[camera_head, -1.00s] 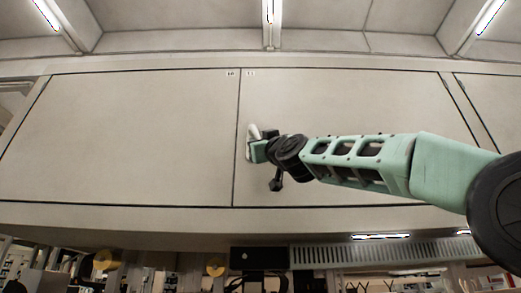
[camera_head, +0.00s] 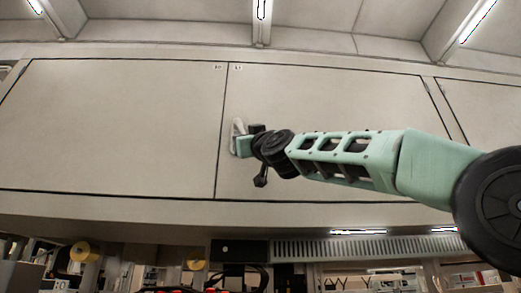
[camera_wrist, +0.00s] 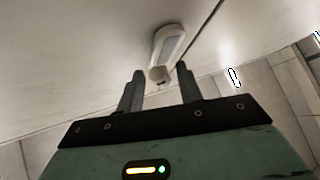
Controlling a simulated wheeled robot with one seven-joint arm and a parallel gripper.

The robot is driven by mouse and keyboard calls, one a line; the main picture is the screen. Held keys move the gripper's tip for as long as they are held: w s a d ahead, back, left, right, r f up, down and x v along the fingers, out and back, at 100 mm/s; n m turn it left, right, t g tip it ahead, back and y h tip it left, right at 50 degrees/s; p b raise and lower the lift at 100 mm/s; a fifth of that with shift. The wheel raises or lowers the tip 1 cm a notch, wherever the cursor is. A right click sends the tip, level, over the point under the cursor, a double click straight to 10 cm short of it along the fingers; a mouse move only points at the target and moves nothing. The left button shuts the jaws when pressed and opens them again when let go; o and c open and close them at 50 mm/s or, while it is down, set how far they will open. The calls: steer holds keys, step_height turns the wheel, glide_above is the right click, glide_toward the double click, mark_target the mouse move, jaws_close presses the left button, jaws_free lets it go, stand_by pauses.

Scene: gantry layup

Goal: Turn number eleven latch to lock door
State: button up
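The number eleven door (camera_head: 330,95) is a large pale panel right of the seam in the head view, with a small number label (camera_head: 238,67) at its upper left corner. It looks flush with the panels around it. Its latch (camera_head: 237,130) is a light handle near the left edge, partly hidden by my gripper. In the wrist view the latch (camera_wrist: 167,50) is a white elongated handle with a grey inset. My gripper (camera_wrist: 160,80) is open, its two dark fingers apart on either side of the latch's near end. Contact between fingers and latch cannot be told.
The number ten door (camera_head: 110,125) lies left of the seam. Another panel (camera_head: 485,110) is at the right. Below the doors are a ledge (camera_head: 110,205), a vent grille (camera_head: 350,248) and cluttered shelves. Ceiling beams with lights are above.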

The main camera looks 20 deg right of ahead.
steer(key=b+v, duration=0.7)
steer(key=v, duration=0.9)
steer(key=shift+d+f, duration=0.1)
